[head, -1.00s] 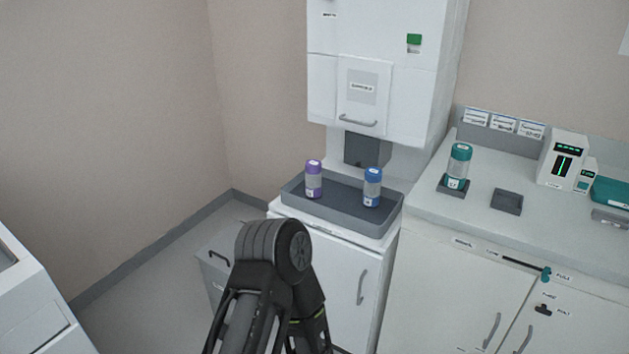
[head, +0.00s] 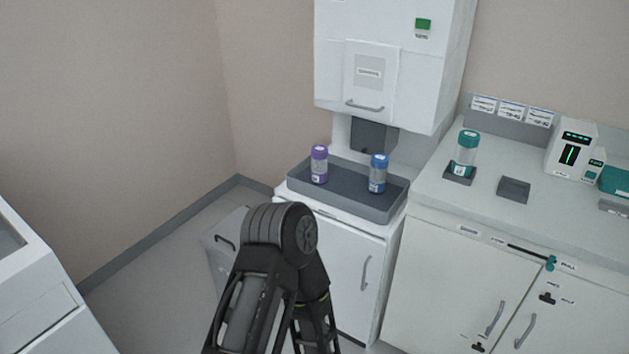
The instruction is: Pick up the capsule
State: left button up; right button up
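A purple-capped capsule (head: 319,165) and a blue-capped capsule (head: 378,174) stand upright, apart, in the grey tray (head: 350,207) under the white wall dispenser. A teal-capped capsule (head: 466,153) stands upright on a small dark square holder (head: 459,177) on the counter at right. Which capsule the task means cannot be told. A black arm link of mine rises from the bottom middle, in front of the cabinet. Neither gripper's fingers show.
The dispenser (head: 390,75) has a handled door and a dark outlet above the tray. A second, empty dark holder (head: 513,189) sits right of the teal-capped capsule. A white device (head: 570,150) with green displays stands further right. Floor at left is clear.

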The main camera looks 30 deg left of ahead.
aim_at(317, 180)
jog(key=j+z, duration=0.15)
jog(key=z, duration=0.2)
jog(key=j+z, duration=0.15)
jog(key=z, duration=0.25)
jog(key=j+z, duration=0.15)
jog(key=j, duration=0.45)
jog(key=j+z, duration=0.15)
jog(key=j, duration=0.45)
jog(key=k+j+z, duration=0.15)
jog(key=j, duration=0.4)
jog(key=j+z, duration=0.15)
jog(key=j, duration=0.45)
